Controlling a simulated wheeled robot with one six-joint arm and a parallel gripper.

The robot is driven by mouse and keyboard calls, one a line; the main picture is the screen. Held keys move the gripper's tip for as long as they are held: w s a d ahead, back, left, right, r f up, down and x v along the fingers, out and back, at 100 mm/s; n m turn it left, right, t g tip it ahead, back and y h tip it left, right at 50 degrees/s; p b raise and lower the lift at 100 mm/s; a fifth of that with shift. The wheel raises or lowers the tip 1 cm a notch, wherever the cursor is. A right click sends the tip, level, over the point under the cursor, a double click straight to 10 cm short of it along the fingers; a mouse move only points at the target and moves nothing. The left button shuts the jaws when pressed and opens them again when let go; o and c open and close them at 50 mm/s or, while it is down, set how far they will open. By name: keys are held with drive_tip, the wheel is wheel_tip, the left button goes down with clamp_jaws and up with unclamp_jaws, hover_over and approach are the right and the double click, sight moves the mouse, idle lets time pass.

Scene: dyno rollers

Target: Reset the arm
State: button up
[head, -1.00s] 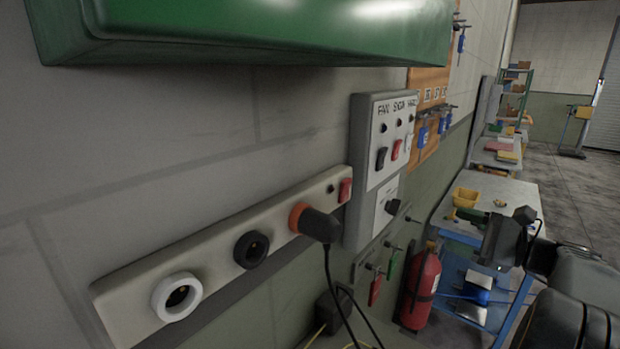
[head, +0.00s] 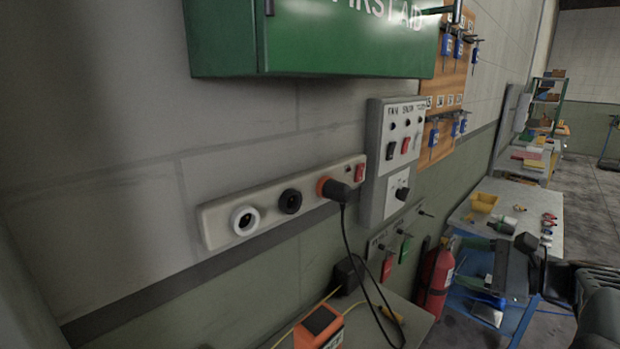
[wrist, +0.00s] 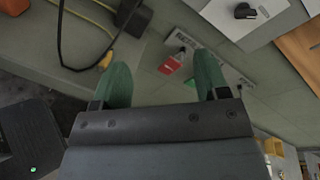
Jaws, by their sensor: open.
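My gripper (wrist: 164,82) shows in the wrist view with its two green fingers spread wide apart. Nothing is held between them. Beyond the fingers are the wall and a small tag board with a red tag (wrist: 168,65); the gripper appears apart from them. In the head view, dark parts of my arm (head: 598,305) reach in at the right edge, in front of the blue workbench. The fingertips cannot be made out clearly there.
A fire extinguisher (head: 436,280) stands by the workbench (head: 470,215).

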drive_tip(key=s+a+f+n+g+h, duration=0.2)
drive_tip(key=s+a+f+n, duration=0.1)
drive_tip(key=a+f, duration=0.1)
drive_tip(key=s+a+f+n+g+h, duration=0.3)
drive_tip(key=a+n, duration=0.1)
drive_tip(key=a, duration=0.2)
drive_tip(key=s+a+f+n+g+h+p, duration=0.1)
drive_tip(key=s+a+f+n+g+h, duration=0.1)
drive_tip(key=s+a+f+n+h, duration=0.1)
drive_tip(key=shift+s+a+f+n+g, duration=0.15)
drive_tip(key=shift+a+f+n+g, duration=0.25)
drive_tip(key=shift+a+f+n, duration=0.4)
drive_tip(key=n+h, duration=0.1)
drive_tip(key=n, duration=0.1)
drive_tip(key=s+f+n+h, duration=0.1)
drive_tip(key=n, duration=0.1)
drive_tip(key=s+f+n+t+h, duration=0.1)
drive_tip(key=h, duration=0.1)
drive_tip(key=shift+s+a+f+n, duration=0.15)
drive_tip(key=shift+s+n, duration=0.1)
drive_tip(key=shift+n, duration=0.15)
